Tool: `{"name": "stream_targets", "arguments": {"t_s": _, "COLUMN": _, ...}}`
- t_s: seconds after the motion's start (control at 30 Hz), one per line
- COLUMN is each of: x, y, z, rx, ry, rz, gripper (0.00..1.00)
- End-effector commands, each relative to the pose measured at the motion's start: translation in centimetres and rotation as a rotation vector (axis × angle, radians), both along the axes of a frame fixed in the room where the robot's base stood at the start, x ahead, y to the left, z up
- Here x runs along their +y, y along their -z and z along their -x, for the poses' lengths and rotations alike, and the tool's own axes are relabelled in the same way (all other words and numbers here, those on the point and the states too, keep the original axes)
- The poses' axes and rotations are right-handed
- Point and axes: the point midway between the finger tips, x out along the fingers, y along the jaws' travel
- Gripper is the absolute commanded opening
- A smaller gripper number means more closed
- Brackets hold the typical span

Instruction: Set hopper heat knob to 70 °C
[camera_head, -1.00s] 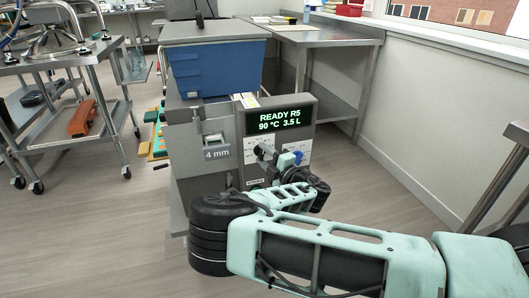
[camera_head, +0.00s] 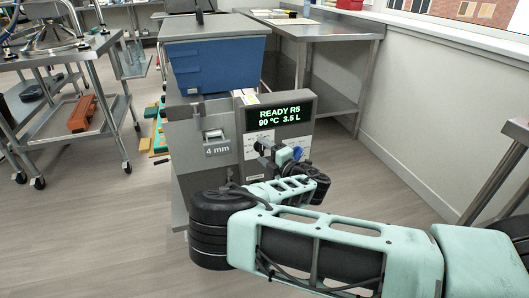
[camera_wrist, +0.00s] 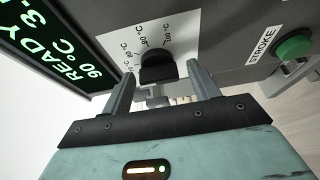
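The hopper heat knob (camera_wrist: 157,68) is black and sits on a white dial plate (camera_wrist: 150,38) with °C marks in the wrist view. Its pointer mark cannot be made out clearly. My gripper (camera_wrist: 160,80) is open, with one finger on each side of the knob and visible gaps between. In the head view my gripper (camera_head: 270,152) is in front of the depositor's panel, and my arm partly hides the panel's lower part.
A green STROKE button (camera_wrist: 293,45) is to the right of the dial in the wrist view. A blue hopper (camera_head: 215,66) is on top of the depositor. A steel table (camera_head: 330,30) stands behind it, and a steel cart (camera_head: 85,105) is at left.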

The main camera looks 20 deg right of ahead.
Motion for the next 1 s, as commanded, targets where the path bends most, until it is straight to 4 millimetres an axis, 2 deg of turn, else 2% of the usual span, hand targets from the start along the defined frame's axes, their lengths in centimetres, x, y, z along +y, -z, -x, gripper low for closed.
{"name": "stream_targets", "arguments": {"t_s": 0.3, "x": -0.1, "y": -0.1, "z": 0.1, "rx": -0.002, "ry": 0.0, "rz": -0.001, "gripper": 0.64}}
{"name": "stream_targets", "arguments": {"t_s": 0.47, "x": -0.7, "y": -0.1, "z": 1.4, "rx": -0.001, "ry": 0.002, "rz": 0.0, "gripper": 0.64}}
{"name": "stream_targets", "arguments": {"t_s": 1.0, "x": -5.3, "y": 0.0, "z": 12.5, "rx": 0.002, "ry": 0.004, "rz": 0.001, "gripper": 0.64}}
